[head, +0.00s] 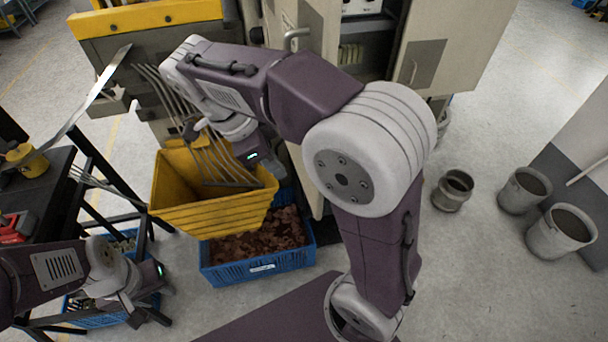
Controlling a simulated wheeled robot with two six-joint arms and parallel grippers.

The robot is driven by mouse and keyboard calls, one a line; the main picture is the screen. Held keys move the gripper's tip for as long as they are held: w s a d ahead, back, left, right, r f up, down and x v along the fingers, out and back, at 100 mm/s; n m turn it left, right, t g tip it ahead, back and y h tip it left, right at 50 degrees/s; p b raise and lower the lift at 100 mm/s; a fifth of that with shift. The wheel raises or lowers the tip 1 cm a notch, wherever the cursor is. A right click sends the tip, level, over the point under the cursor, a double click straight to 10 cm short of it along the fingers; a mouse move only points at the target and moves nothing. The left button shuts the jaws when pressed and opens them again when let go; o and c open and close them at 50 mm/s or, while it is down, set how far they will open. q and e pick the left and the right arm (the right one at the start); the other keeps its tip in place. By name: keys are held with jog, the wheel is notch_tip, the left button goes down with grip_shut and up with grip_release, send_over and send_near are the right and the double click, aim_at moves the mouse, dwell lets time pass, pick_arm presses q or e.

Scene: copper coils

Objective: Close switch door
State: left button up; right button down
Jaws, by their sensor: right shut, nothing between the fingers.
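A beige switch cabinet (468,45) stands at the top centre with its dark interior (376,42) partly visible. A beige door panel with a curved handle (297,38) stands open on the left of the opening. Another beige panel with a handle (413,72) is on the right. My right arm hides the lower part of the cabinet. My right gripper (266,166) is shut and empty, left of the cabinet above the yellow bin's right side. My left gripper (157,292) is low at the left, away from the doors; its finger opening is unclear.
A yellow bin (205,218) with metal tines stands left of the cabinet, close to my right gripper. Below it is a blue crate (262,270) of copper-coloured scrap. A dark table (50,185) stands left. Several grey buckets (525,190) are on the right; floor between is clear.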

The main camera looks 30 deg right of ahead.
jog(key=d+f, duration=0.5)
jog(key=d, duration=0.1)
jog(key=shift+s+f, duration=0.2)
jog(key=shift+s, duration=0.15)
jog(key=shift+d, duration=0.1)
